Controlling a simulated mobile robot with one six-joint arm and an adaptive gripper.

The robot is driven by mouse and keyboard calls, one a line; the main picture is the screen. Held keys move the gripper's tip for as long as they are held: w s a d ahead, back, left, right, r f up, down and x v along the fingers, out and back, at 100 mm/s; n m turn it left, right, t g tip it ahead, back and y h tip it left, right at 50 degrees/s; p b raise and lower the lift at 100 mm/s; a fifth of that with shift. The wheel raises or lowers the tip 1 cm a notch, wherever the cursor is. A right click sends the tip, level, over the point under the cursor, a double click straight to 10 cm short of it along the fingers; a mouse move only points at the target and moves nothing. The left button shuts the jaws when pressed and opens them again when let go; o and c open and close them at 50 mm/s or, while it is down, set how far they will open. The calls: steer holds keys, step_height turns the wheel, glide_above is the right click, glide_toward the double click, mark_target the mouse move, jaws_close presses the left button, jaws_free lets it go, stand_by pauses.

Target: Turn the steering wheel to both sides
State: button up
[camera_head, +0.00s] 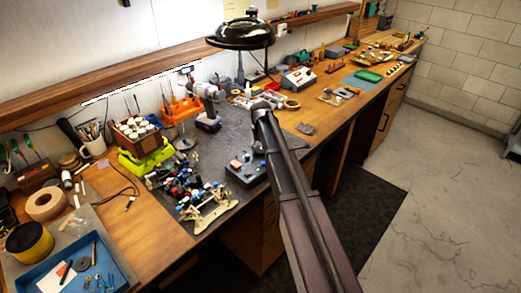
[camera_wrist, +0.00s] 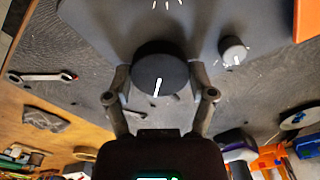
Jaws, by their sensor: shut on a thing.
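A round black knob (camera_wrist: 160,66) with a white pointer line stands on a dark grey box (camera_wrist: 105,25) in the wrist view. I take it for the steering wheel. My gripper (camera_wrist: 160,80) has one finger on each side of the knob and is shut on it. The white line points down and slightly left. A smaller knob (camera_wrist: 233,50) stands to its right on the same box, apart from the fingers. In the head view the dark control box (camera_head: 240,174) shows beside my arm, which hides the gripper and the large knob.
In the wrist view a wrench (camera_wrist: 42,77) lies left.

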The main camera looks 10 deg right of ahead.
mark_target(261, 149)
steer(key=shift+s, duration=0.1)
steer(key=o, duration=1.1)
steer(key=shift+c, duration=0.2)
steer(key=shift+n, duration=0.4)
steer(key=n, duration=0.9)
step_height(261, 149, up, 14)
steer(key=p, duration=1.4)
steer(key=s+f+m+b, duration=0.3)
steer(key=s+m, duration=0.2)
steer(key=s, duration=0.9)
steer(key=s+f+m+b, duration=0.4)
steer(key=s+m, duration=0.1)
steer(key=s, duration=0.9)
steer(key=shift+s, duration=0.25)
steer(key=shift+f, duration=0.1)
